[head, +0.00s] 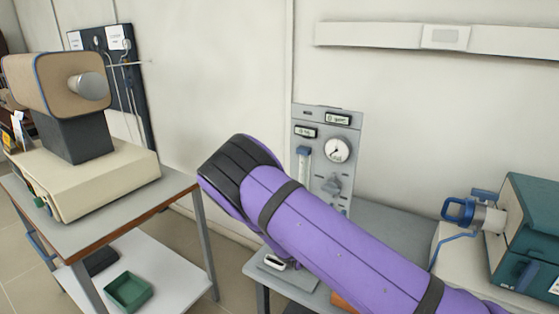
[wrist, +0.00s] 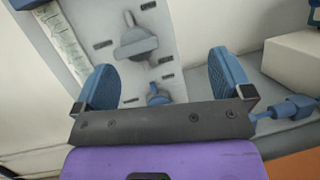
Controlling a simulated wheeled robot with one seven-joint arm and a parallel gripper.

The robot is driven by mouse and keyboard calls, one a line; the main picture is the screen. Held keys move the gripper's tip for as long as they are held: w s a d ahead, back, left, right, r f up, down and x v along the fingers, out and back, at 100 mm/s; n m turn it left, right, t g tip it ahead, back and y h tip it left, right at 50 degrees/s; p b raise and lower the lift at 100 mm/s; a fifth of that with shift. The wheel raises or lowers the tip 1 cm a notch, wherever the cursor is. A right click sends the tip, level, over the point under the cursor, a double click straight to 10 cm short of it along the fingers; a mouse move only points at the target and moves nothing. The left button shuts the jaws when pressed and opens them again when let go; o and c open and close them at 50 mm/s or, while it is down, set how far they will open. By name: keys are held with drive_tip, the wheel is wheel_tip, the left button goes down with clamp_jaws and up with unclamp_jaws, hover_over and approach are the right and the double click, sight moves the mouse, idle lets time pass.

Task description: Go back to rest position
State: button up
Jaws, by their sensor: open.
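My gripper (wrist: 166,88) is open in the wrist view, its two blue finger pads wide apart with nothing between them. Beyond the fingers is the grey control panel (wrist: 180,65) with a grey knob (wrist: 136,42) and a small blue fitting (wrist: 157,95). I cannot tell whether the gripper touches the panel. In the head view my purple arm reaches across the middle and hides part of the bench; the gripper is not visible there. The panel (head: 355,122) stands upright against the wall with a round gauge (head: 337,149) and a flow tube (head: 302,165).
A teal furnace (head: 535,225) with a blue-handled fitting (head: 460,212) stands at the right. A gap of floor (head: 232,265) separates table and bench.

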drive_tip(key=s+d+r+m+g+y, duration=0.4)
drive_tip(key=s+d+r+m+g, duration=1)
drive_tip(key=s+r+m+g, duration=0.3)
drive_tip(key=s+a+r+m+t+y, duration=0.2)
drive_tip(key=s+r, duration=0.5)
drive_tip(key=s, duration=0.4)
drive_tip(key=s+a+r+m+t+y, duration=0.2)
drive_tip(key=s+r+m+t+y, duration=0.3)
drive_tip(key=s+r+y, duration=0.3)
drive_tip(key=shift+s+a+r+m+y, duration=0.25)
drive_tip(key=shift+s+m+y, duration=0.55)
drive_tip(key=shift+s, duration=1.4)
drive_tip(key=shift+w, duration=0.1)
